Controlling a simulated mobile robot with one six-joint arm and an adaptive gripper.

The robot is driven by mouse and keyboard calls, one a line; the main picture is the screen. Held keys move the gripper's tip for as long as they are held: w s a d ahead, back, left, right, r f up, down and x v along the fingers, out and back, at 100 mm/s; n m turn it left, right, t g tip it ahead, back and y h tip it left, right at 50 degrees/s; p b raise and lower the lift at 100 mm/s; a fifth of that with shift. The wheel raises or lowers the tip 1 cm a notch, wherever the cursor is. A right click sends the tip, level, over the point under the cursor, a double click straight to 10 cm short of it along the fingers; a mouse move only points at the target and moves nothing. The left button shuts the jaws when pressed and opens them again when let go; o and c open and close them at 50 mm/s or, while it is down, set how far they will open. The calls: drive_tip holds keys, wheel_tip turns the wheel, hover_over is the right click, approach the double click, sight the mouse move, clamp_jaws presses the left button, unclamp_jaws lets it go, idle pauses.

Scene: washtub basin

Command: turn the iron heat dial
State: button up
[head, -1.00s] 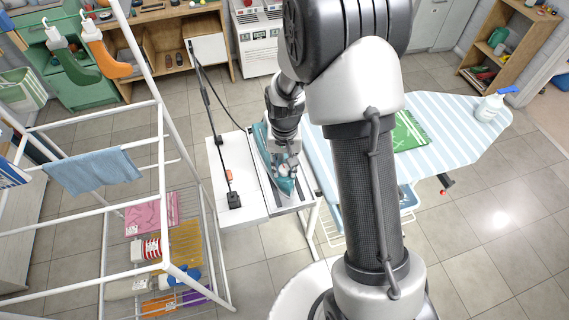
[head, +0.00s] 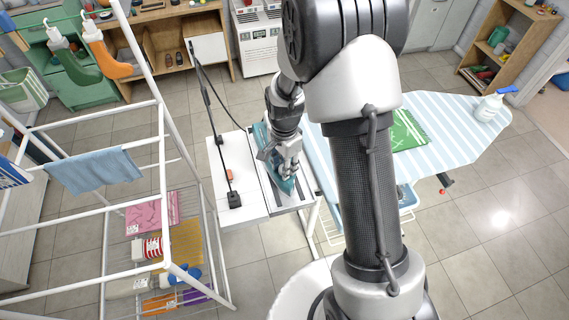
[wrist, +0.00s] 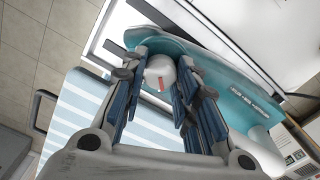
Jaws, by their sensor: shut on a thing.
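The iron (head: 284,185) is teal and rests on the white end plate of the ironing board; in the wrist view its teal body (wrist: 235,75) runs from the top middle to the lower right. Its heat dial (wrist: 158,66) is a round white knob with a red mark, which points toward the bottom of the wrist view. My gripper (head: 285,164) is over the iron. In the wrist view its two blue-padded fingers (wrist: 161,73) stand on either side of the dial and are shut on it. The dial is hidden in the head view.
A black rod (head: 215,110) stands left of the iron. A white drying rack (head: 105,200) is farther left.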

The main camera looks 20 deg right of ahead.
drive_tip(key=shift+m, duration=0.8)
drive_tip(key=o, duration=1.1)
